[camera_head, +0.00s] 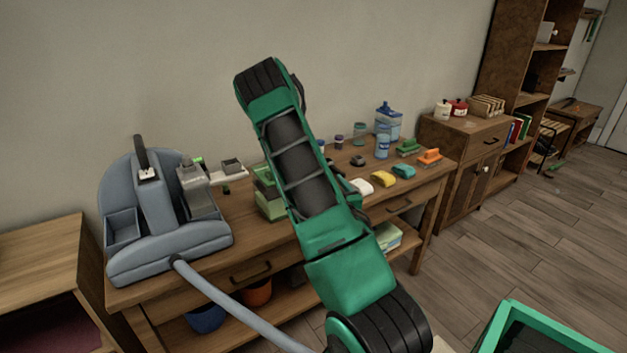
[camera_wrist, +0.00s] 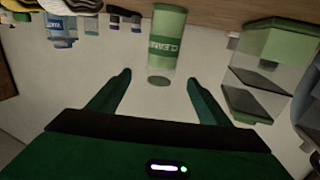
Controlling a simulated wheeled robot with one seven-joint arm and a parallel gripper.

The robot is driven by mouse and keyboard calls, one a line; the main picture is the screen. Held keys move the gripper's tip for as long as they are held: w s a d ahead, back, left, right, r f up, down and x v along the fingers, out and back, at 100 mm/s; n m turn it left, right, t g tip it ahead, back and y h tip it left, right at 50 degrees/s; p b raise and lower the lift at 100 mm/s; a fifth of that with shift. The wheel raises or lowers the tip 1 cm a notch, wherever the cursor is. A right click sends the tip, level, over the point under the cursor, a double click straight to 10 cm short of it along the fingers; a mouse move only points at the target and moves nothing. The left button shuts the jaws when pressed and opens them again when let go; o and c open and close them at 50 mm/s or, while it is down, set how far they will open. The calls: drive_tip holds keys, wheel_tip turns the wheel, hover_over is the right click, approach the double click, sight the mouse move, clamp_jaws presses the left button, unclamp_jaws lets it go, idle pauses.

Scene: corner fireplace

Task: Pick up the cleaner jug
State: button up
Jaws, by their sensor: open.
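In the wrist view, where the scene appears upside down, a green cylindrical container (camera_wrist: 167,45) has a label that seems to read "CLEANER". It stands upright on the wooden bench, ahead of my gripper (camera_wrist: 158,80). My gripper is open and empty, its two fingers apart, and the container lines up with the gap between them. In the head view my arm hides this container and the gripper. A blue jug-like container (camera_head: 389,122) stands at the back right of the bench (camera_head: 205,262). I cannot tell its label.
A grey-blue vacuum-like unit (camera_head: 165,225) with a hose fills the bench's left end. Green boxes (camera_head: 268,195) stand near my arm. A blue bottle (camera_head: 383,143), a yellow sponge (camera_head: 383,179) and several brushes crowd the right side. A wooden cabinet (camera_head: 465,150) stands farther right.

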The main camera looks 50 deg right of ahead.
drive_tip(key=x, duration=1)
drive_tip(key=shift+w, duration=0.25)
drive_tip(key=shift+f, duration=0.1)
drive_tip(key=shift+c, duration=0.4)
drive_tip(key=c, duration=1.4)
drive_tip(key=shift+w+r, duration=0.1)
drive_tip(key=shift+r, duration=5)
